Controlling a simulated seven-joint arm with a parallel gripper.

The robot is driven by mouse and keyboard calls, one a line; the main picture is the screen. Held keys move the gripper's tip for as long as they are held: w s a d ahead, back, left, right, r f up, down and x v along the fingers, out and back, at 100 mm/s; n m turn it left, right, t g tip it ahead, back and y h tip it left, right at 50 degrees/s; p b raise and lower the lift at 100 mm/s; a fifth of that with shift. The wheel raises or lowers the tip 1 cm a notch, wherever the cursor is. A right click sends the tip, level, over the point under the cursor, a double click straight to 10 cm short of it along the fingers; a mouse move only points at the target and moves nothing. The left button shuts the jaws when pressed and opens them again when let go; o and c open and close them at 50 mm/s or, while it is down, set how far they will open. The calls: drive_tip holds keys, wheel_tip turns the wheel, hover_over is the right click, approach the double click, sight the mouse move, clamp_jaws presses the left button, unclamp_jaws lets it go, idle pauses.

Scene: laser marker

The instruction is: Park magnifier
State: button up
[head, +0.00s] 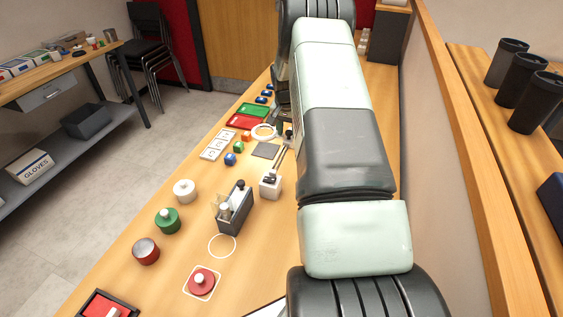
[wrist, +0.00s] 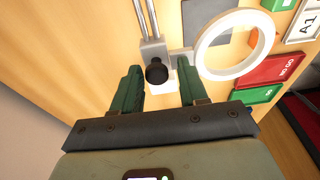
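The magnifier's white ring (head: 264,131) shows in the head view beside my gripper, at the far part of the bench. In the wrist view the ring (wrist: 231,44) is at upper right, joined by a short arm to a white bracket with a black knob (wrist: 156,72). Two metal rods (wrist: 146,20) run from the bracket toward the top edge; in the head view rods lead to a white base block (head: 270,186). My gripper (wrist: 161,80) is open, its green fingers on either side of the knob with visible gaps. My arm partly hides the gripper in the head view.
A grey square plate (head: 266,150) lies near the ring. Red (head: 247,121) and green (head: 254,110) trays, small cubes and white labelled cards (head: 218,144) are close by. A dark grey holder (head: 235,208) and several round knobbed pieces stand nearer. A wall runs along the right.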

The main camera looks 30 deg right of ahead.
drive_tip(key=shift+s+a+f+g, duration=0.2)
drive_tip(key=shift+s+f, duration=0.15)
drive_tip(key=shift+f, duration=0.15)
drive_tip(key=shift+s+a+f+g, duration=0.1)
drive_tip(key=shift+s+a+f, duration=0.05)
drive_tip(key=shift+s+f, duration=0.25)
drive_tip(key=c, duration=0.3)
drive_tip(key=shift+s+a, duration=3.75)
drive_tip(key=shift+s, duration=0.05)
drive_tip(key=shift+c, duration=0.2)
drive_tip(key=o, duration=0.6)
drive_tip(key=shift+a, duration=0.1)
drive_tip(key=shift+w+a, duration=0.1)
drive_tip(key=shift+w+d+r, duration=0.1)
drive_tip(key=shift+d+r, duration=0.05)
drive_tip(key=shift+r, duration=1.7)
drive_tip(key=shift+w+d+r, duration=0.1)
drive_tip(key=shift+r, duration=1.7)
drive_tip(key=shift+r, duration=0.1)
